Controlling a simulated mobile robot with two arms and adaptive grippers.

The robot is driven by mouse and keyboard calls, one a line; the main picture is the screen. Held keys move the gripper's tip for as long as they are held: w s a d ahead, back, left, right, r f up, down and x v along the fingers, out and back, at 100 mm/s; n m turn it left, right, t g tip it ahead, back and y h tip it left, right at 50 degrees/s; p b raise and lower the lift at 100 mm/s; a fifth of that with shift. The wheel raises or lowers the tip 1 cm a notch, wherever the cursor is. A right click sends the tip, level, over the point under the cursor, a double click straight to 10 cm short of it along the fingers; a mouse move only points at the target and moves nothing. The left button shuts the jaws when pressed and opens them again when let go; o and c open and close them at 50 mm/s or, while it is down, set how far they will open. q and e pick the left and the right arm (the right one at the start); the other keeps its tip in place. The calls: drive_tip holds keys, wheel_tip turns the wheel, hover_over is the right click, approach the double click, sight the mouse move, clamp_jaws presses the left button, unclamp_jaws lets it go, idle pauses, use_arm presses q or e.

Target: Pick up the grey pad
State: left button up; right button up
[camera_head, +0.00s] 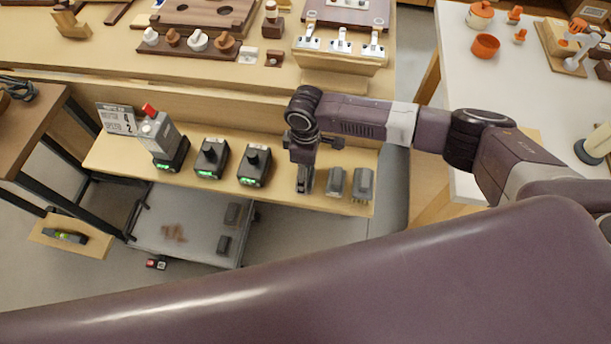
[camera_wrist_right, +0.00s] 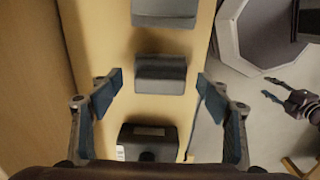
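Two grey pads lie side by side on the low wooden shelf. The nearer one (camera_head: 335,182) is just right of my right gripper (camera_head: 305,186); the other (camera_head: 362,185) is at the shelf's right end. In the right wrist view the nearer pad (camera_wrist_right: 160,72) shows between and beyond the open, empty fingers of my right gripper (camera_wrist_right: 160,90), with no contact seen. The other pad (camera_wrist_right: 165,12) is at the top edge. My left gripper (camera_wrist_right: 270,89) appears small at the right of the wrist view, its fingers apart and empty; it is not visible in the head view.
Black devices with knobs (camera_head: 254,166) stand on the shelf to the left; one (camera_wrist_right: 148,138) is close below the gripper in the wrist view. The bench edge (camera_head: 200,98) runs behind the shelf. A grey trolley (camera_head: 190,220) stands below. My own arm covers the foreground.

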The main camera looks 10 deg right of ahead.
drive_tip(key=c, duration=1.2)
drive_tip(key=shift+o, duration=0.2)
drive_tip(key=shift+r, duration=0.1)
wheel_tip(320, 180, up, 20)
